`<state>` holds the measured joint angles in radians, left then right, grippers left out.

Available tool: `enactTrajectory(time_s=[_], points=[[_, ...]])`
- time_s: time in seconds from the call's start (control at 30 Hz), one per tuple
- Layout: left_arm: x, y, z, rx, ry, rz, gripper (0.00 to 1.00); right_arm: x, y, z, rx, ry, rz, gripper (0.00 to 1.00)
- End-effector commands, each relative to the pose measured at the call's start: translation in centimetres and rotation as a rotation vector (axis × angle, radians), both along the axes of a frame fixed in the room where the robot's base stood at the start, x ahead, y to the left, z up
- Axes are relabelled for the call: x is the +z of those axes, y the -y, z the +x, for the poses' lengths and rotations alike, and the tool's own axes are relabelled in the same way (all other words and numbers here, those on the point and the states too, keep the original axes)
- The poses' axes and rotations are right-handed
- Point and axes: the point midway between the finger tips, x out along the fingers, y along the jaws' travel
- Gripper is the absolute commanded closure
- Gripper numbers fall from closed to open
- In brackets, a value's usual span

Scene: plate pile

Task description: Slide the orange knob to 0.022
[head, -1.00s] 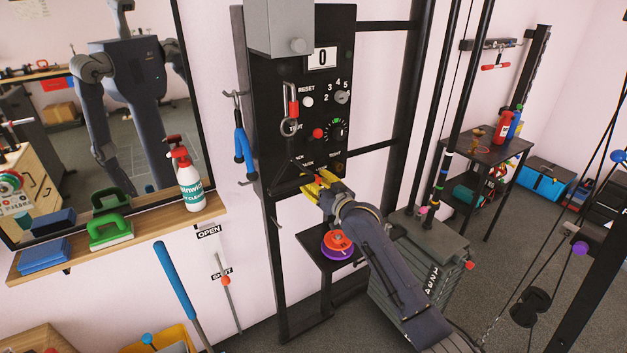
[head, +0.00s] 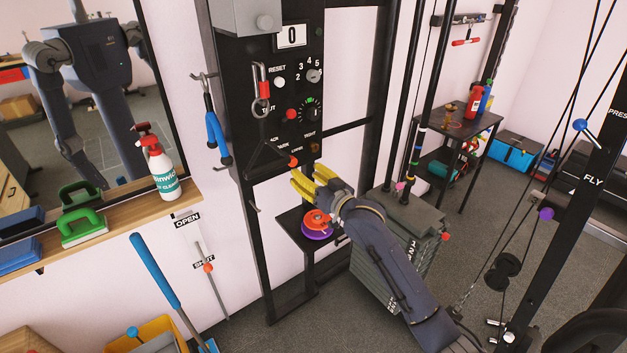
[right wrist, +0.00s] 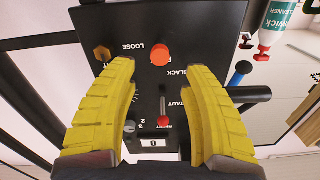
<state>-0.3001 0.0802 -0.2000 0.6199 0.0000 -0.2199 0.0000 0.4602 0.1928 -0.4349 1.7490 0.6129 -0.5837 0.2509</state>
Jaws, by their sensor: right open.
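An orange knob (head: 293,160) stands low on the black wall panel (head: 232,60), near the small strap-tension labels. In the right wrist view, which is upside down, the orange knob (right wrist: 160,54) shows just beyond and between my fingertips, apart from both. My right gripper (head: 310,176) is open and empty, a little below and in front of the knob; its yellow fingers (right wrist: 158,72) are wide apart in the wrist view. The counter (head: 292,36) at the panel top reads 0. Another orange knob (head: 208,267) sits on a rod between OPEN and SHUT labels. My left gripper is not seen.
A brass knob (head: 315,148) and a red knob (head: 291,114) are near on the panel. A small black shelf with an orange-purple item (head: 316,224) is below my gripper.

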Motion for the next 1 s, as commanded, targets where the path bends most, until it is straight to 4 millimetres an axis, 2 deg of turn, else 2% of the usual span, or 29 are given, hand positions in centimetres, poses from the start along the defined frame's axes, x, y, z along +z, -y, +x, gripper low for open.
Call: enactTrajectory(time_s=[0.1,0.3,0.83,0.97,1.0], points=[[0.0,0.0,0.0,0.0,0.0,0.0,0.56,0.0,0.7,-1.2,0.0,0.001,-0.001,0.51],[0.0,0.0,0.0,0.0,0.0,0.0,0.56,0.0,1.5,-2.3,0.0,0.0,0.0,0.51],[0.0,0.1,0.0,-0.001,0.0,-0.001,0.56,0.4,1.6,-2.5,-0.003,0.028,-0.015,0.51],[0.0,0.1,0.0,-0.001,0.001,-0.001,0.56,-2.6,3.4,-0.4,-0.058,0.029,-0.076,0.51],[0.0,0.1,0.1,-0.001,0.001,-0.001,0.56,-4.0,4.3,0.4,-0.082,0.022,-0.1,0.51]])
